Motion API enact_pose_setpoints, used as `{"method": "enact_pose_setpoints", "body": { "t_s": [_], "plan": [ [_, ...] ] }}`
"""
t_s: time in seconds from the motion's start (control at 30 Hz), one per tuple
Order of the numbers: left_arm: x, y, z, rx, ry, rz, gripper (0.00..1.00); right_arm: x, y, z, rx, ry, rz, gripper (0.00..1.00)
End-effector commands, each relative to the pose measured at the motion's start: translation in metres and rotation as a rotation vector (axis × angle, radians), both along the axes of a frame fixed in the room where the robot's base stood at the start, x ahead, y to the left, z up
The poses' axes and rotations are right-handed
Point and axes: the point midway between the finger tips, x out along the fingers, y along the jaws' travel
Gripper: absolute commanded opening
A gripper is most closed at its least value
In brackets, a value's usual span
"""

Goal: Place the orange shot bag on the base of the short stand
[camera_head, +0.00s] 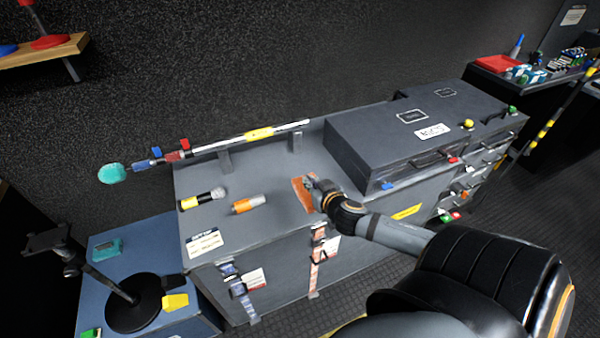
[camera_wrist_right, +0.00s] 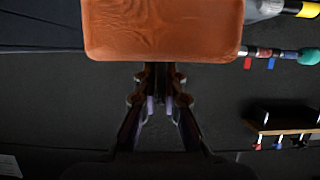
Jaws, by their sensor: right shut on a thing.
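The orange shot bag (camera_head: 302,194) is at the right part of the grey case top in the head view, at my right gripper (camera_head: 318,192). In the right wrist view the bag (camera_wrist_right: 165,28) fills the upper middle, and the right gripper (camera_wrist_right: 160,75) is shut on it. I cannot tell whether the bag touches the case top. The short stand (camera_head: 121,290), with a round black base (camera_head: 133,315) and a tilted-looking pole, stands on the low blue case at the lower left. My left gripper is not in view.
The grey case (camera_head: 255,232) also bears a microphone (camera_head: 203,198), an orange cylinder (camera_head: 249,203) and a boom pole (camera_head: 240,137) along its back. A dark closed case (camera_head: 380,130) stands on the right. A yellow piece (camera_head: 175,302) and a teal piece (camera_head: 106,250) lie near the stand.

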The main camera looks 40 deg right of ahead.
Motion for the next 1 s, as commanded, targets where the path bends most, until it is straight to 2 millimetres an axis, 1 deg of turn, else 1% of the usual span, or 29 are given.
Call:
{"method": "enact_pose_setpoints", "body": {
  "t_s": [0.03,0.2,0.37,1.0],
  "plan": [
    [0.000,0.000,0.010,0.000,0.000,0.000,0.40,-0.006,0.000,0.009,-0.006,-0.001,0.005,0.00],
    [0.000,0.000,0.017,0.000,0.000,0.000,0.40,-0.017,0.000,0.012,-0.001,-0.004,0.002,0.00],
    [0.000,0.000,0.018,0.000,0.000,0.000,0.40,-0.020,0.000,0.012,0.001,-0.006,0.001,0.00],
    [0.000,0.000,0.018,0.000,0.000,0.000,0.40,-0.020,-0.001,0.012,0.001,-0.006,0.001,0.00]
  ]
}}
